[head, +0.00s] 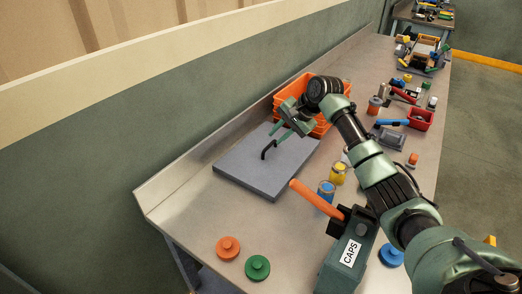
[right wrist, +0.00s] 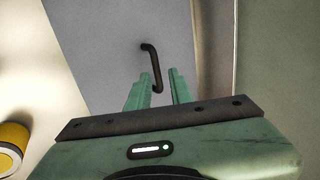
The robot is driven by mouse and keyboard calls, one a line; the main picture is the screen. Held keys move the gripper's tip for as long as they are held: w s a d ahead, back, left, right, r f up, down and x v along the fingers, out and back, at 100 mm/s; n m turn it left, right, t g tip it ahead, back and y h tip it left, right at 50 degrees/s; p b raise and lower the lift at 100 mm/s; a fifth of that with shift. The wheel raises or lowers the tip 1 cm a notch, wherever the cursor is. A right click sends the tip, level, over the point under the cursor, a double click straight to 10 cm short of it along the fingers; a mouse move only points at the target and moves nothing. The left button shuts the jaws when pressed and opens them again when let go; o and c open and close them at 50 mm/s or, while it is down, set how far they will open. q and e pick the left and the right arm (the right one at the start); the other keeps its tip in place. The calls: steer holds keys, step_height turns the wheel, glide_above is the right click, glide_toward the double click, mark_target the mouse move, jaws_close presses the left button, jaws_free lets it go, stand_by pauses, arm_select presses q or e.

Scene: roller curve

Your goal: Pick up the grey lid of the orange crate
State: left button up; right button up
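The grey lid (head: 252,176) is a flat slab lying on the workbench, with a black bar handle (head: 268,149) standing up from its top. The handle also shows in the right wrist view (right wrist: 151,62). My right gripper (head: 280,131) is above the lid, close to the handle. In the right wrist view its fingers (right wrist: 160,86) are apart, and the near end of the handle appears in the gap between them. I cannot tell whether they touch it. The orange crate (head: 322,88) stands behind, partly hidden by my right arm. My left gripper is not in view.
A green CAPS box (head: 345,262) with an orange bar, plus yellow (head: 338,174) and blue (head: 326,191) jars, stand right of the lid. Orange (head: 228,248) and green (head: 257,267) caps lie in front. A raised edge (head: 225,140) runs along the wall.

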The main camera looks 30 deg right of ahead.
mark_target(270, 145)
steer(key=shift+w+f+p, duration=0.2)
steer(key=shift+f, duration=0.35)
steer(key=shift+w+f+p, duration=0.15)
steer(key=shift+f+p, duration=0.05)
steer(key=shift+f, duration=0.3)
steer(key=x, duration=0.3)
steer(key=shift+w+f+p, duration=0.25)
steer(key=shift+w+p, duration=0.05)
steer(key=shift+w+f, duration=0.1)
steer(key=shift+f, duration=0.15)
steer(key=c, duration=0.4)
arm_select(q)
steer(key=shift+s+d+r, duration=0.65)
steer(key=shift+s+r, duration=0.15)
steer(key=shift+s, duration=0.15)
arm_select(e)
jaws_close()
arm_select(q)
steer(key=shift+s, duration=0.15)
